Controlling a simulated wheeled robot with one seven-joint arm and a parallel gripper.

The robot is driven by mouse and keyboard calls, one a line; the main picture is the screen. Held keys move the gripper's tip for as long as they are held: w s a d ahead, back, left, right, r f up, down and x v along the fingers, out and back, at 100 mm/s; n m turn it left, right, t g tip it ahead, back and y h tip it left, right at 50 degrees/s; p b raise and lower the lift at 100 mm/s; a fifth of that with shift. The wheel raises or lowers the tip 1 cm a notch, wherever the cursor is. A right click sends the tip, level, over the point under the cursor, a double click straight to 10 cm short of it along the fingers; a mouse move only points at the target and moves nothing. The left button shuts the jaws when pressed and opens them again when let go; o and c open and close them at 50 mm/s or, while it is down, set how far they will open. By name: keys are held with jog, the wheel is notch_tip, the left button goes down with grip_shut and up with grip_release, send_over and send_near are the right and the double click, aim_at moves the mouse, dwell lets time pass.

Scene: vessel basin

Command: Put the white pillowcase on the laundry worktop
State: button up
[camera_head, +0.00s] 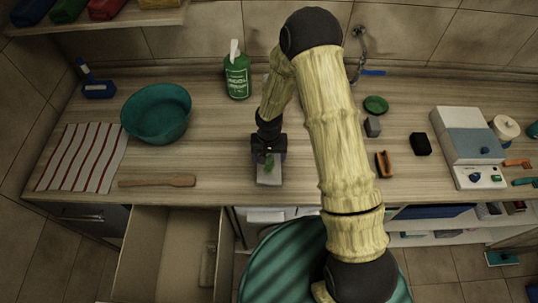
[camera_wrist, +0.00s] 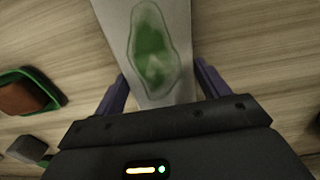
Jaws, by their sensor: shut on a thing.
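A pale grey-white folded cloth with a green patch, which I take to be the white pillowcase (camera_head: 269,180), is at the front middle of the wooden laundry worktop (camera_head: 225,130). My gripper (camera_head: 268,159) points down over its far end and is shut on it. In the wrist view the pillowcase (camera_wrist: 186,40) runs between the two purple fingers of my gripper (camera_wrist: 161,88), the green patch facing the camera. Its far end is cut off by the frame. Whether it rests fully on the worktop or is slightly above it I cannot tell.
A teal basin (camera_head: 157,114), a striped cloth (camera_head: 80,158) and a wooden paddle (camera_head: 157,181) lie left. A green bottle (camera_head: 237,76) stands behind. Small blocks (camera_head: 420,144) and a white-blue box (camera_head: 464,135) are right. A drawer (camera_head: 165,245) stands open below.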

aim_at(269, 156)
jog(key=shift+f, duration=0.15)
jog(key=o, duration=1.1)
jog(key=shift+w+r, duration=0.1)
jog(key=shift+r, duration=0.45)
notch_tip(269, 156, up, 11)
jog(key=shift+r+b, duration=0.1)
jog(key=shift+b, duration=1)
